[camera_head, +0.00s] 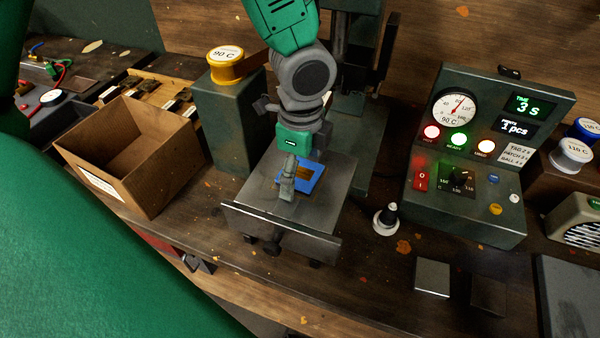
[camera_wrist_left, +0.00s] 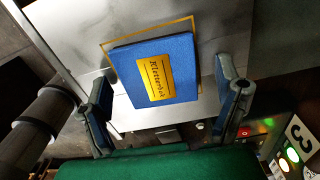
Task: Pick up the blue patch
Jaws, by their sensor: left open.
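The blue patch (camera_head: 314,182) lies flat on the grey metal plate (camera_head: 325,208) of the press. In the left wrist view the blue patch (camera_wrist_left: 188,88) has a yellow label with dark lettering, and a yellow outline shows around part of it. My left gripper (camera_head: 288,178) is over the patch, pointing down, and hides part of it in the head view. In the wrist view my left gripper (camera_wrist_left: 165,92) is open, with one finger on each side of the patch. Contact with the patch cannot be told. My right gripper is not in view.
An open cardboard box (camera_head: 125,165) stands left of the press. A green control box (camera_head: 465,195) with a gauge and lit buttons stands to the right. A small black-and-white knobbed object (camera_head: 386,220) sits between them. A yellow-capped post (camera_head: 228,110) is close behind the plate.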

